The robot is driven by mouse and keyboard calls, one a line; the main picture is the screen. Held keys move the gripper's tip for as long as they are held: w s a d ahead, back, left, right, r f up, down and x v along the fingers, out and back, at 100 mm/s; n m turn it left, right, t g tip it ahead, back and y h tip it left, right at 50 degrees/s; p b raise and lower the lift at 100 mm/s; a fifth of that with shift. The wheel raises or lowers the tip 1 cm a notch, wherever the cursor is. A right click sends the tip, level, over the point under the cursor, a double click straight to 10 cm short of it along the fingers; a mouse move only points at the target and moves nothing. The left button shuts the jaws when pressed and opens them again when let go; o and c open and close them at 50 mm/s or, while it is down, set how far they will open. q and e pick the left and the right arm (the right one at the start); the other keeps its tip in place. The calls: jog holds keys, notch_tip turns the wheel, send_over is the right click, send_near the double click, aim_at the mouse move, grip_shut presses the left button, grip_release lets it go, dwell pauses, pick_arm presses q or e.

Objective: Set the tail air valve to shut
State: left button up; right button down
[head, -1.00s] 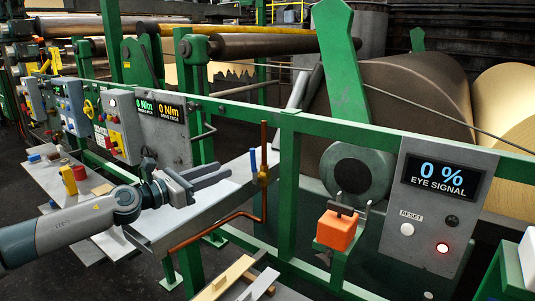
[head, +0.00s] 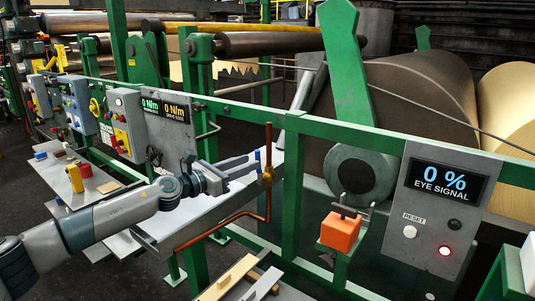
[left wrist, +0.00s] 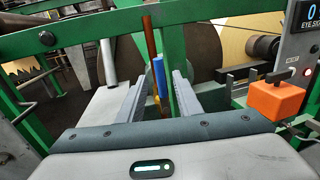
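A copper pipe (head: 268,143) stands upright beside a green post, with a brass valve body (head: 267,178) on it. A blue lever (head: 257,158) stands upright beside the pipe, roughly parallel to it; no label is readable on it. In the left wrist view the blue lever (left wrist: 159,78) shows in the gap between my fingers, with brass parts (left wrist: 155,99) below. My left gripper (head: 251,164) is open, its fingertips close to the lever. I cannot tell whether either finger touches it. My right gripper is not in view.
A green rail (head: 370,135) runs across behind the pipe. A grey metal tray (head: 195,226) lies under my left arm. An orange block (head: 341,231) and an eye signal panel (head: 440,205) with a lit red button are to the right.

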pick_arm(q)
jog(key=p+x, duration=0.1)
jog(key=x, duration=0.8)
jog(key=shift+c, duration=0.4)
grip_shut()
